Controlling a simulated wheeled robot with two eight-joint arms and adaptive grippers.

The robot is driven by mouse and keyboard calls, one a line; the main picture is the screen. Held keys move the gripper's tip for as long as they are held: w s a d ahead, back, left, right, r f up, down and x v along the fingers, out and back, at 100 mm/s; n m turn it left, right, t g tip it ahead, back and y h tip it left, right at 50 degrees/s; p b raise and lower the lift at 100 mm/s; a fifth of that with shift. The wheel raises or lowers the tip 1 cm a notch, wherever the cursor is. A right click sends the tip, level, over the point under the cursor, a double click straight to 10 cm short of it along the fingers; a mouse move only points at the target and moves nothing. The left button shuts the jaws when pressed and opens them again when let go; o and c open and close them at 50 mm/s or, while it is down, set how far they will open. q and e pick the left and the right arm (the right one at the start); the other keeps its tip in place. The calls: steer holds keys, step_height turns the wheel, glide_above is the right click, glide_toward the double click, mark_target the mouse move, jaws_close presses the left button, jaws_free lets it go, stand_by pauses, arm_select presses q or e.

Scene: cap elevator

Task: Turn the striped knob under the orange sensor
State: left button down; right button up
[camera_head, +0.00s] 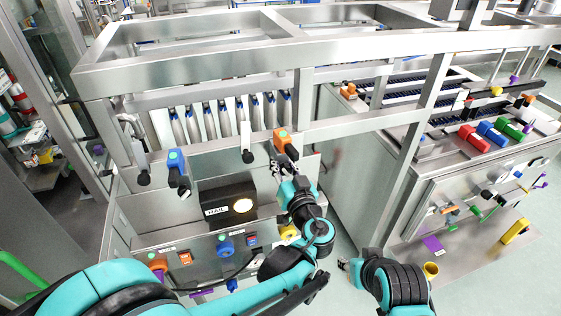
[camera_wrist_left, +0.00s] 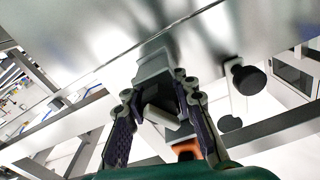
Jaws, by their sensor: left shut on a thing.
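The orange sensor (camera_head: 283,138) sits on the metal rail, right of centre in the head view. Part of its orange body (camera_wrist_left: 186,149) also shows low in the left wrist view. My left gripper (camera_head: 284,170) is right under the sensor. In the left wrist view its fingers (camera_wrist_left: 155,92) stand on both sides of a dark grey knob-like part (camera_wrist_left: 153,66) and are shut on it. I cannot make out stripes on this part, as the fingers cover much of it. My right gripper (camera_head: 344,264) is low in the head view, away from the sensor, its jaws too small to judge.
A blue sensor (camera_head: 176,157) and a black-knobbed fitting (camera_head: 246,140) are on the left of the same rail. A dark box with a lit round lamp (camera_head: 228,203) stands below. Red (camera_head: 472,137), blue and green blocks lie on the right bench.

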mark_target(287, 174)
arm_select(q)
steer(key=shift+r+m+b, duration=0.1)
steer(key=shift+m+b, duration=0.45)
steer(key=shift+m, duration=6.75)
steer(key=c, duration=1.3)
jaws_free()
steer(key=shift+w, duration=0.1)
steer(key=shift+o, duration=0.6)
steer(key=shift+a, duration=0.1)
steer(key=v, duration=0.7)
steer(key=shift+s, duration=0.25)
